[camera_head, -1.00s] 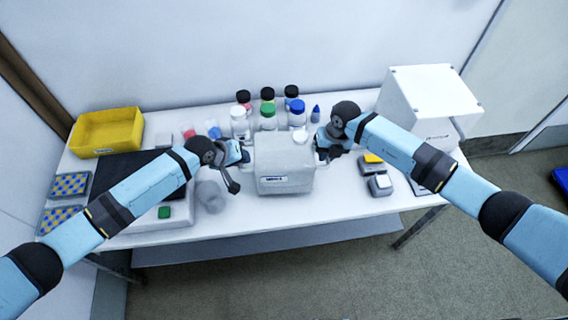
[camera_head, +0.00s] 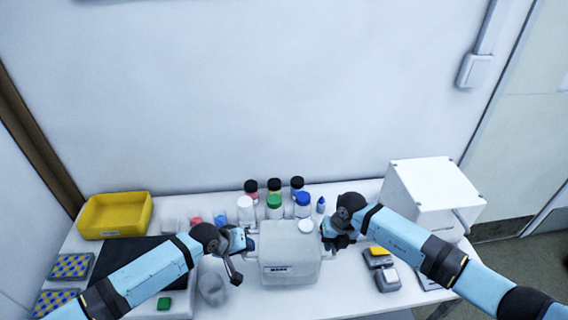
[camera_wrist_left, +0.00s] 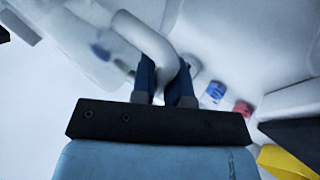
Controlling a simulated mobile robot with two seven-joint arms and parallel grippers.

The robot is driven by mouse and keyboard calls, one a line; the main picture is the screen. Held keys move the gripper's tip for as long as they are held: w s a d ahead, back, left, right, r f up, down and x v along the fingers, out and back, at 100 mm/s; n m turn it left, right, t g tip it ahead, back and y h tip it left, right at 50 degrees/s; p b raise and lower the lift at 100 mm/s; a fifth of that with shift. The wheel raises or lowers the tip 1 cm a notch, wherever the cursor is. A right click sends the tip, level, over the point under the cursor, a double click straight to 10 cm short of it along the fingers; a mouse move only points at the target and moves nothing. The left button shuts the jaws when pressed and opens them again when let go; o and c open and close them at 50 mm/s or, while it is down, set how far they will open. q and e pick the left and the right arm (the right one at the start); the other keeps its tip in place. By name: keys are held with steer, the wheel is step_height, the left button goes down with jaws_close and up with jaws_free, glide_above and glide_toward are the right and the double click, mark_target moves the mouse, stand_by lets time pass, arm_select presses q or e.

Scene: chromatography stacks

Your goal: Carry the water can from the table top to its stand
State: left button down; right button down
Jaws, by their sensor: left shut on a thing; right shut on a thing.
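The water can (camera_head: 290,264), a pale grey-white canister with a white cap and a dark label, is upright near the front middle of the table. My left gripper (camera_head: 248,243) is at its left side, shut on the can's handle there. In the left wrist view the two fingers (camera_wrist_left: 166,82) close around the curved pale handle (camera_wrist_left: 146,36). My right gripper (camera_head: 328,242) is shut on the can's right side; its fingertips are partly hidden. I cannot tell whether the can's base touches the table top (camera_head: 345,290). I cannot make out the stand.
Several capped bottles (camera_head: 274,207) stand just behind the can. A yellow bin (camera_head: 115,216) is at the back left and a white boxy device (camera_head: 432,196) at the right. Small grey blocks (camera_head: 387,279) lie right of the can.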

arm_select(q)
steer(key=shift+r, duration=0.15)
arm_select(e)
steer(key=shift+r, duration=0.15)
